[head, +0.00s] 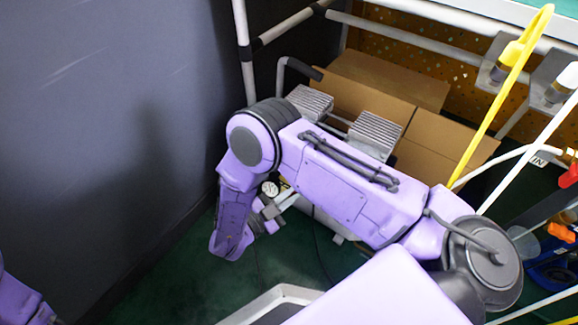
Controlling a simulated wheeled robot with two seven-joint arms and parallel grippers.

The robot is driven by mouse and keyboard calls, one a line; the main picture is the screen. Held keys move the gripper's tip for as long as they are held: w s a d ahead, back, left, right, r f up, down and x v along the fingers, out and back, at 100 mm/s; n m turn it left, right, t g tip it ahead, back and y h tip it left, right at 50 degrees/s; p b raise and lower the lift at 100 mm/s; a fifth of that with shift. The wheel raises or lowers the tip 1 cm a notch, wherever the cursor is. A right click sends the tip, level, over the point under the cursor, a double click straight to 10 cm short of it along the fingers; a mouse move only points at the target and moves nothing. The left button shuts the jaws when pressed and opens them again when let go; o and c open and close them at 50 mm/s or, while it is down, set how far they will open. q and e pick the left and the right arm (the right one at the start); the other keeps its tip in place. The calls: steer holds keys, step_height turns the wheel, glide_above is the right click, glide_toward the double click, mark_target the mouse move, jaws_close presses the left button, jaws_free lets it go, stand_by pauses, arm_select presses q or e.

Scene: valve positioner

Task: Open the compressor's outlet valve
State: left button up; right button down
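The compressor (375,135) stands on the green floor, mostly hidden behind my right arm. Its two finned grey cylinder heads, a black-gripped handle (300,68) and a small round white gauge (270,188) show. I cannot make out the outlet valve; the area around the gauge is partly covered by my arm. My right gripper (280,206) is low beside the compressor's front end, just below the gauge. It is small and partly hidden by my forearm, so I cannot tell whether it is open or touching anything. Only a piece of my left arm shows at the bottom left corner; its gripper is out of view.
Cardboard boxes (440,145) stand behind the compressor under a white pipe frame (400,35). A dark grey wall (110,120) closes off the left. Yellow and white hoses hang at the right, near tools and a blue container (553,274). Green floor (180,280) is clear at lower left.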

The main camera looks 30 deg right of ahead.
arm_select(q)
step_height(320, 180, up, 8)
steer(key=w+n+t+y+p, duration=0.1)
steer(key=w+p, duration=0.1)
steer(key=p, duration=0.5)
steer(key=shift+a+r+n+t+p, duration=0.15)
steer(key=shift+a+n+t+p, duration=0.15)
steer(key=shift+a+t+p, duration=0.1)
arm_select(e)
steer(key=shift+w+d+r+m+g+y, duration=0.1)
steer(key=shift+m+g+y, duration=0.6)
steer(key=shift+m, duration=1.45)
steer(key=shift+w+a+r+m+g+y, duration=0.1)
steer(key=shift+m+g+y, duration=0.55)
steer(key=shift+m, duration=1.45)
steer(key=shift+d+r+m+g+y, duration=0.1)
steer(key=shift+m+g+y, duration=0.6)
steer(key=shift+m, duration=1.45)
steer(key=c, duration=1.2)
jaws_free()
arm_select(q)
steer(key=shift+w, duration=0.1)
steer(key=shift+r, duration=0.1)
